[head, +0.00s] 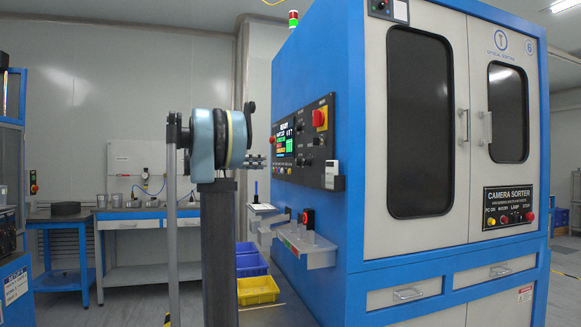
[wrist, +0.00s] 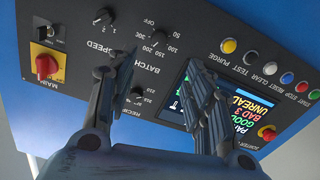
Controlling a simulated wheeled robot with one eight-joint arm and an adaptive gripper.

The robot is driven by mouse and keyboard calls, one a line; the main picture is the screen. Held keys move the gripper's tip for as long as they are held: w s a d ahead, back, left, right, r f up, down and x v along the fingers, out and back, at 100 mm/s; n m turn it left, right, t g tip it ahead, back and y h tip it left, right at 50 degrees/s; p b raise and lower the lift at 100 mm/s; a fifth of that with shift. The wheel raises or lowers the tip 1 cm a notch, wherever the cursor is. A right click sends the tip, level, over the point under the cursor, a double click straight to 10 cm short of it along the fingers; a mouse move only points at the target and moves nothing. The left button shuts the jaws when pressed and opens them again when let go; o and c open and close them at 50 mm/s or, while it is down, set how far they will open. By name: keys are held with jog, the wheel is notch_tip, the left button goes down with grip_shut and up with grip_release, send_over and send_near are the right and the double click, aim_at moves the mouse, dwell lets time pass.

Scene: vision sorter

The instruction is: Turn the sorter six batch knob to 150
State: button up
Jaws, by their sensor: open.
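The sorter six (head: 440,260) is a tall blue and white cabinet at the right, marked 6. Its dark control panel (head: 325,148) is on the left side face. In the wrist view the panel looks upside down. The small black batch knob (wrist: 158,38) is there, ringed by numbers including 50, 100, 150 and 200, with OFF at the top. I cannot tell where its pointer stands. My gripper (wrist: 160,62) is open and empty. Its two fingers straddle the BATCH label, just below the knob in that view. My gripper also shows in the head view (head: 256,162), left of the panel.
A speed knob (wrist: 105,18), a recipe knob (wrist: 138,94) and a red main switch (wrist: 47,66) are close by. Several coloured buttons and a lit screen (wrist: 185,105) lie to the right. In the head view a shelf (head: 305,248) juts out below the panel.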

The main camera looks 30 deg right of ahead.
aim_at(296, 163)
jog(key=x, duration=1.4)
jog(key=shift+d, duration=0.25)
